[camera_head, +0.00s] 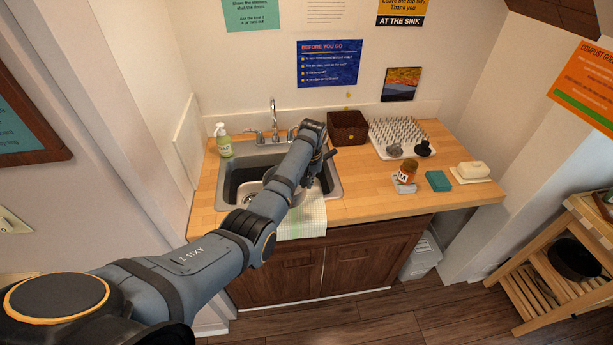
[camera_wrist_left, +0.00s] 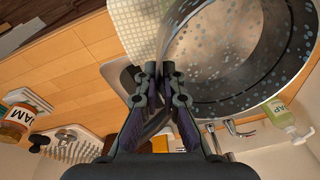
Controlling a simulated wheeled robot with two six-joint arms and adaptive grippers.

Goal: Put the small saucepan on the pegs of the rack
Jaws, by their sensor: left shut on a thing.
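The saucepan (camera_wrist_left: 225,45) is a round, open pan with a pale speckled inside and a grey wall, large in the left wrist view. My left gripper (camera_wrist_left: 158,80) is shut on it at its near edge; the fingers hide the exact grip. In the head view my left arm reaches over the sink and covers much of the pan. I cannot tell whether the pan touches the sink. The rack (camera_head: 400,132), a white base with rows of upright pegs, stands at the back right of the counter. My right gripper is out of view.
A dark brown box (camera_head: 347,127) stands between sink (camera_head: 229,185) and rack. Two small dark items sit at the rack's front. A jam jar (camera_head: 408,171), a teal sponge (camera_head: 438,181) and a butter dish (camera_head: 471,171) lie before it. A soap bottle (camera_head: 223,141) and faucet (camera_head: 273,120) border the sink.

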